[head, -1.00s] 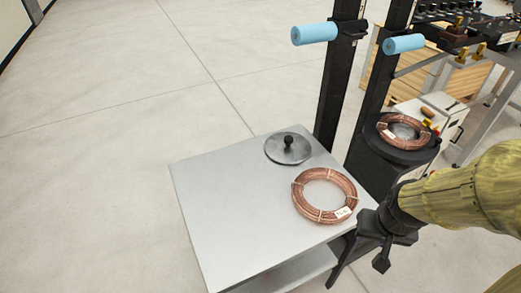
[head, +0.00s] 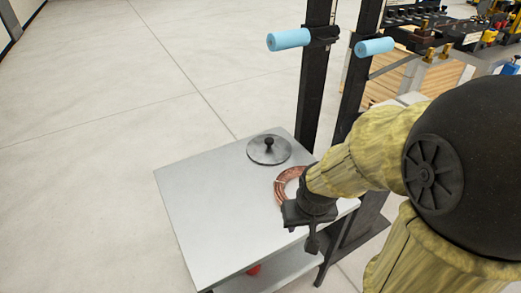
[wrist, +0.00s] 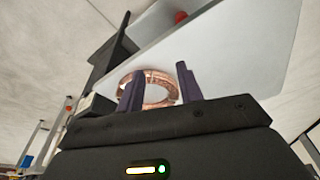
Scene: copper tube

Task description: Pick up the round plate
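The round plate (head: 268,152) is a grey metal disc with a black knob in its middle. It lies flat on the far part of the grey table (head: 200,210) in the head view. My gripper (head: 302,230) is nearer and to the right of the plate, apart from it, at the table's right side by a copper coil (head: 284,187). In the wrist view its two dark fingers (wrist: 160,72) stand apart with nothing held between them. The coil (wrist: 150,80) shows beyond and between them. The plate cannot be made out in the wrist view.
My arm hides part of the coil and what stands right of the table. Black uprights with blue handles (head: 289,39) (head: 374,46) rise behind the table. A red object (head: 254,270) is below the tabletop. The table's left part is clear.

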